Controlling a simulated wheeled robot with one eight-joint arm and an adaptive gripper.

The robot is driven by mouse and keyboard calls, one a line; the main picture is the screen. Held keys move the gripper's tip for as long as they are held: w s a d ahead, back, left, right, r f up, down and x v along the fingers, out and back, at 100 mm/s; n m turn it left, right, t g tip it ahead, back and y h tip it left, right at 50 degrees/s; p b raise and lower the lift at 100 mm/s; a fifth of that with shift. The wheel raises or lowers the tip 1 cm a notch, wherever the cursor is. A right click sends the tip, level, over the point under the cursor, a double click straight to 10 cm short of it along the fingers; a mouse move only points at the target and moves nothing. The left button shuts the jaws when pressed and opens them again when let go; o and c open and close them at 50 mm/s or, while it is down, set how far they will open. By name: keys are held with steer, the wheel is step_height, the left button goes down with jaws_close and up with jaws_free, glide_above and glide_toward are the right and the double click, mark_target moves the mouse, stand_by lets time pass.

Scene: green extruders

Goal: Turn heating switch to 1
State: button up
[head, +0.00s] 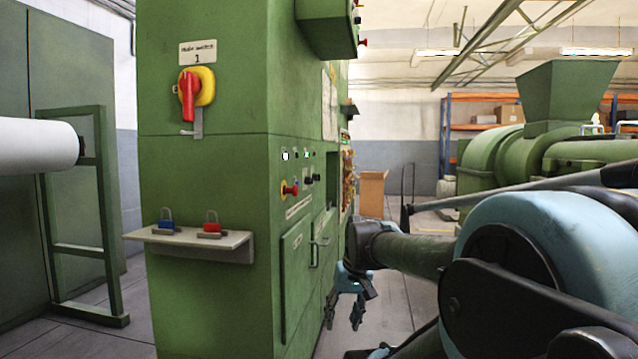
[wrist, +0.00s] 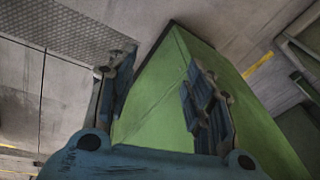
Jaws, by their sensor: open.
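A green cabinet (head: 210,200) stands left of centre. Its left face bears a large red rotary handle (head: 188,92) on a yellow plate, pointing roughly up and down, under a label (head: 197,53) showing a 1. The right face has a small red and yellow knob (head: 289,188) and small black switches (head: 309,180). I cannot tell which is the heating switch; the small lettering is unreadable. My gripper (head: 357,312) is open and empty, low beside the cabinet's right side, fingers pointing down. In the wrist view its fingers (wrist: 165,78) are spread before a green block-like surface (wrist: 155,100).
A shelf (head: 235,253) sticks out of the cabinet's left face, holding a blue padlock (head: 166,226) and a red padlock (head: 212,228). A green control box (head: 325,25) juts out above. A green machine with a hopper (head: 567,95) stands at the right. Floor shows between.

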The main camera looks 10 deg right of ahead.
steer(key=w+r+y, duration=0.3)
steer(key=w+r, duration=0.5)
steer(key=w, duration=0.3)
steer(key=w+r+t+y, duration=0.1)
steer(key=w+r+y, duration=0.1)
steer(key=w+r, duration=0.7)
steer(key=w+r+y, duration=0.3)
steer(key=w+r, duration=0.3)
steer(key=w, duration=0.8)
steer(key=n+t+y, duration=0.2)
steer(key=t+y, duration=0.2)
steer(key=y, duration=0.3)
glide_toward(317, 177)
steer(key=x, duration=0.4)
steer(key=w+x, duration=0.1)
steer(key=x, duration=0.4)
steer(key=shift+w+d+f, duration=0.1)
steer(key=shift+d+f, duration=0.15)
